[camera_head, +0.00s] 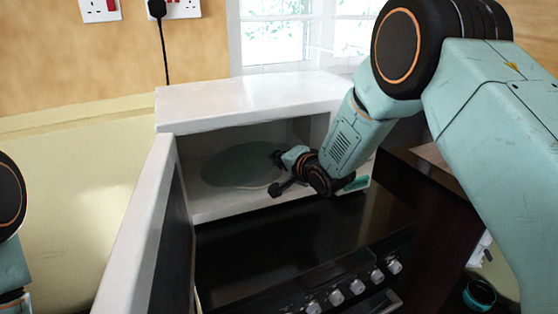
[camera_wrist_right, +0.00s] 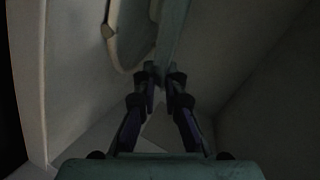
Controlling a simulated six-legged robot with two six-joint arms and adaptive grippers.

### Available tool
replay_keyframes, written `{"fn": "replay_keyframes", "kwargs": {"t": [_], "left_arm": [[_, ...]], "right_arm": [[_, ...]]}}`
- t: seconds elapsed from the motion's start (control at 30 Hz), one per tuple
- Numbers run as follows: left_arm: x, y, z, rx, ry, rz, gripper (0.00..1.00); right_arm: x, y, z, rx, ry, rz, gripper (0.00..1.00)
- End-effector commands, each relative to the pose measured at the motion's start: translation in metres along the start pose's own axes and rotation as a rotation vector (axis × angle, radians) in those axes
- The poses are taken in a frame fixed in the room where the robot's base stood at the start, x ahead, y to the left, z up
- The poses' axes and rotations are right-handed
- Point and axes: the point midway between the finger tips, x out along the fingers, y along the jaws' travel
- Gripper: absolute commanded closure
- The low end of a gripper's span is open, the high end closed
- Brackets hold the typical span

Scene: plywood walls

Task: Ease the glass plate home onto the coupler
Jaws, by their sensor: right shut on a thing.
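The glass plate (camera_head: 236,166) is a dark greenish round disc inside the open white microwave (camera_head: 245,98), low in its cavity. My right gripper (camera_head: 277,173) reaches in from the right and is shut on the plate's right edge. In the right wrist view, the fingertips (camera_wrist_right: 165,78) meet on a thin greenish strip that looks like the plate (camera_wrist_right: 172,38) seen near edge-on. The coupler cannot be made out in either view; I cannot tell whether the plate rests on it or is held above. Only part of my left arm shows at the left edge, without its gripper.
The microwave door (camera_head: 150,240) stands open toward me at the left. A black cooker (camera_head: 300,240) with several knobs lies in front and below. The cavity walls are close around my right gripper. Sockets (camera_head: 175,8) and a window (camera_head: 285,35) are behind.

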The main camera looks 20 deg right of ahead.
Motion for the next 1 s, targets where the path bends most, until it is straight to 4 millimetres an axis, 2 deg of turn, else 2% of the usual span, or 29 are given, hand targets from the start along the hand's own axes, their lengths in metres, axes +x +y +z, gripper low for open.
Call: {"fn": "replay_keyframes", "kwargs": {"t": [0.33, 0.37, 0.67, 1.0], "left_arm": [[0.0001, 0.0, 0.0, 0.0, 0.0, 0.0, 1.0], [0.0001, 0.0, 0.0, 0.0, 0.0, 0.0, 1.0], [0.0001, 0.0, 0.0, 0.0, 0.0, 0.0, 1.0], [0.0, 0.0, -0.0001, 0.0, 0.0, 0.0, 1.0]], "right_arm": [[-0.0001, 0.0019, 0.0015, -0.003, -0.003, 0.004, 1.0], [-0.0001, 0.002, 0.0015, -0.003, -0.003, 0.005, 0.9], [0.0, 0.0012, 0.0011, -0.002, -0.002, 0.003, 0.65], [-0.0021, 0.0006, 0.0006, -0.001, -0.001, 0.001, 0.65]]}}
